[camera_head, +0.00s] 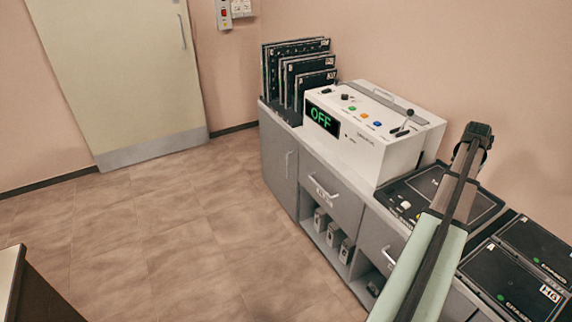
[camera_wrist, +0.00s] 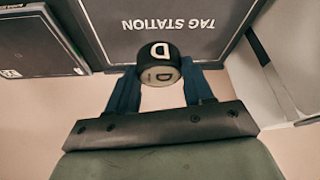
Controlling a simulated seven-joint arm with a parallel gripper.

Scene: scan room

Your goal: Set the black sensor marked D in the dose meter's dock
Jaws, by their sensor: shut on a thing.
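The black sensor marked D (camera_wrist: 158,52) is a short round piece with a black side and a pale end face, both lettered D. My gripper (camera_wrist: 156,82) is shut on it, with one dark finger on each side, in the wrist view. Behind it is a dark panel lettered TAG STATION (camera_wrist: 112,24); the gap between them is hard to judge. In the head view my arm reaches over the right part of the counter, and the sensor does not show clearly. A white console (camera_head: 375,135) with a green OFF display stands on the counter. I cannot make out the dose meter's dock.
The grey cabinet counter (camera_head: 280,165) runs along the wall. A rack of dark plates (camera_head: 300,70) stands at its far end. A black-topped unit (camera_head: 425,190) lies beside the console, and dark flat cases (camera_head: 515,285) lie nearer. Open floor (camera_head: 170,240) is at left.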

